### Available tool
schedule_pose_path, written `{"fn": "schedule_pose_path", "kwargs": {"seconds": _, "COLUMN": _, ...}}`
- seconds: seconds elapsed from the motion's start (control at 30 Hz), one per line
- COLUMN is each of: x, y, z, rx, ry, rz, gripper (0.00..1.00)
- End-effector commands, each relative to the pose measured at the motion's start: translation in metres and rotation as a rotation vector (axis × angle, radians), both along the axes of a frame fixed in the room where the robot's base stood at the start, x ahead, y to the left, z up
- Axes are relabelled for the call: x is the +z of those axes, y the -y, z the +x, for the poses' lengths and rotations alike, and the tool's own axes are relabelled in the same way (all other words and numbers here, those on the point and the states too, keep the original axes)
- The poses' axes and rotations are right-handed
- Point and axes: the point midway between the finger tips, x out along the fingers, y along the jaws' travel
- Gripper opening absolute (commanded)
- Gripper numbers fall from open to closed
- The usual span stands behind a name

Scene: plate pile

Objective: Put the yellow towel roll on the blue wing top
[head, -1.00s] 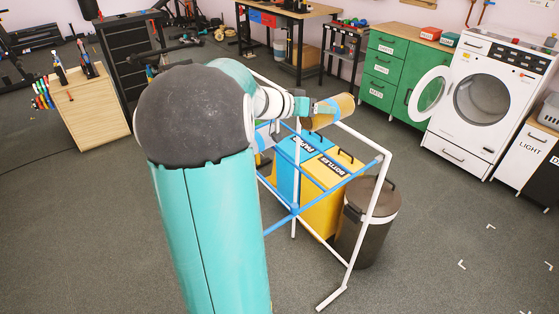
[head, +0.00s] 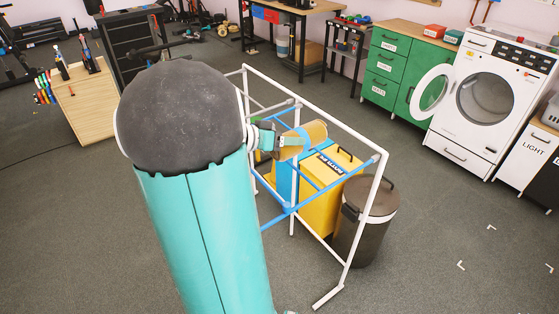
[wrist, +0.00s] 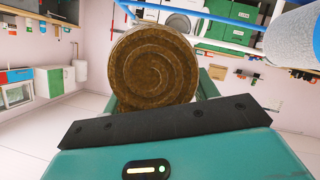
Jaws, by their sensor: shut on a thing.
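The yellow-brown towel roll (head: 317,131) is in my gripper (head: 298,141), which is shut on it. In the head view the roll is in front of the rack's upper white rail, at the upper part of the rack. The wrist view shows the roll's spiral end (wrist: 153,68) between the jaws, level with a teal and black gripper body. The rack has a white tube frame and blue wing bars (head: 342,181). Whether the roll touches a blue bar cannot be told. In the wrist view a blue bar (wrist: 205,15) passes beyond the roll.
A pale blue-grey cylinder (wrist: 292,38) is close at the right in the wrist view.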

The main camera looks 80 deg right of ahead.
Motion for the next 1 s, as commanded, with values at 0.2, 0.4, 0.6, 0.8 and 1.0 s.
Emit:
{"fn": "schedule_pose_path", "kwargs": {"seconds": 0.2, "x": -0.024, "y": -0.013, "z": 0.012, "rx": -0.001, "ry": -0.001, "rz": 0.001, "gripper": 0.31}}
{"fn": "schedule_pose_path", "kwargs": {"seconds": 0.4, "x": -0.047, "y": -0.019, "z": 0.016, "rx": -0.002, "ry": -0.003, "rz": 0.004, "gripper": 0.31}}
{"fn": "schedule_pose_path", "kwargs": {"seconds": 0.6, "x": -0.065, "y": -0.019, "z": 0.016, "rx": -0.001, "ry": -0.001, "rz": 0.000, "gripper": 0.31}}
{"fn": "schedule_pose_path", "kwargs": {"seconds": 0.8, "x": -0.064, "y": -0.019, "z": 0.016, "rx": 0.000, "ry": 0.000, "rz": -0.001, "gripper": 0.31}}
{"fn": "schedule_pose_path", "kwargs": {"seconds": 1.0, "x": -0.066, "y": -0.019, "z": 0.016, "rx": 0.000, "ry": 0.000, "rz": 0.000, "gripper": 0.78}}
